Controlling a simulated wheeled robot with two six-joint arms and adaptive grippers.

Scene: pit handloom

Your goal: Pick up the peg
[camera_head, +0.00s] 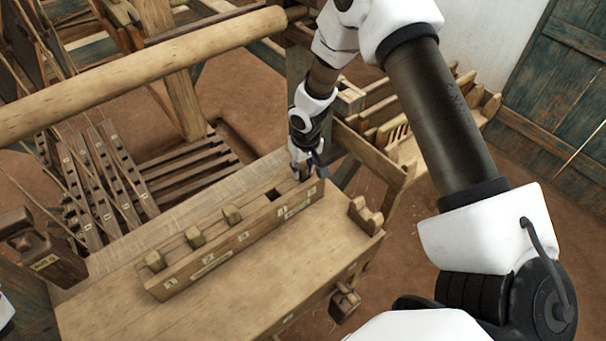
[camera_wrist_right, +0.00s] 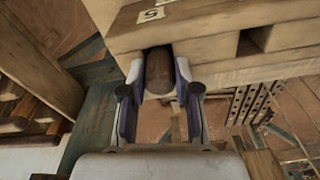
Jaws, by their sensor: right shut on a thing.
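A long wooden rack (camera_head: 215,262) with numbered labels lies on the bench. Small pale wooden pegs stand in it at its left and middle, including one (camera_head: 232,214) near the centre. A square hole (camera_head: 275,195) to the right of them is empty. My right gripper (camera_head: 304,172) is at the rack's right end, by the label 5. In the right wrist view, the right gripper (camera_wrist_right: 158,80) is shut on a brown peg (camera_wrist_right: 159,70), one finger on each side. The peg sits at an opening of the rack; its far end is hidden. My left gripper is out of view.
The wooden bench (camera_head: 110,310) has bare room in front of the rack. A small notched wooden block (camera_head: 366,216) stands at the bench's right end. Loom slats (camera_head: 190,170) and a thick round beam (camera_head: 140,75) lie behind. A dark wooden block (camera_head: 45,250) is at left.

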